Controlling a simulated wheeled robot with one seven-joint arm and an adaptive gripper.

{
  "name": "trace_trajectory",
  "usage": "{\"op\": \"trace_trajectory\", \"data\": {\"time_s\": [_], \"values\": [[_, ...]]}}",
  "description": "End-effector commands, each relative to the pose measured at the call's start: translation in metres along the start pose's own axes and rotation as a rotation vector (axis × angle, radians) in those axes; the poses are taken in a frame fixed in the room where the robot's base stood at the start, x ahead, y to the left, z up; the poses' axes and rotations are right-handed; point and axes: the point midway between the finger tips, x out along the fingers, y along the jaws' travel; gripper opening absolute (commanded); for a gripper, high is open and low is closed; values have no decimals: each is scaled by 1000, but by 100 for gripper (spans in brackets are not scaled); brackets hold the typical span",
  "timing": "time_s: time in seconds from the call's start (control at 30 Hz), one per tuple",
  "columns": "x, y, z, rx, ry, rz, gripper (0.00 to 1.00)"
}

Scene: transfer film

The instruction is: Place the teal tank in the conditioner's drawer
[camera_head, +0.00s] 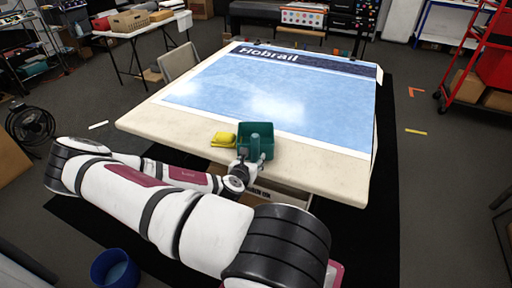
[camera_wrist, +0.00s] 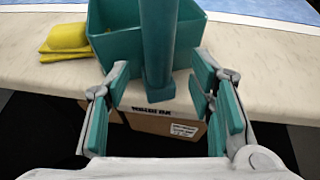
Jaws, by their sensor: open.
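The teal tank (camera_head: 268,131) is an open-topped box near the front edge of the table. It also shows in the wrist view (camera_wrist: 108,48). A round teal upright post with a square foot (camera_wrist: 160,88) stands at its near side, and I cannot tell whether it is one piece with the box. My gripper (camera_head: 242,165) is at the table's front edge, just short of the tank. In the wrist view my gripper (camera_wrist: 160,95) is open, its teal-padded fingers on either side of the post's foot, with gaps showing. I cannot make out a conditioner or its drawer.
A yellow object (camera_head: 223,139) lies just left of the tank. The pale table (camera_head: 330,160) carries a blue printed sheet (camera_head: 260,85). A cardboard box (camera_wrist: 165,123) sits below the table edge. A blue bin (camera_head: 115,268) stands on the floor.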

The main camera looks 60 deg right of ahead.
Motion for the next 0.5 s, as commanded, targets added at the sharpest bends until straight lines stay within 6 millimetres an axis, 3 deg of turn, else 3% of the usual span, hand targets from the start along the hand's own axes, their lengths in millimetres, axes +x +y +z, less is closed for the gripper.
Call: {"op": "trace_trajectory", "data": {"time_s": [0.2,0.5], "values": [[29,0,2,4,1,-2,49],[36,1,2,1,1,-1,49]]}}
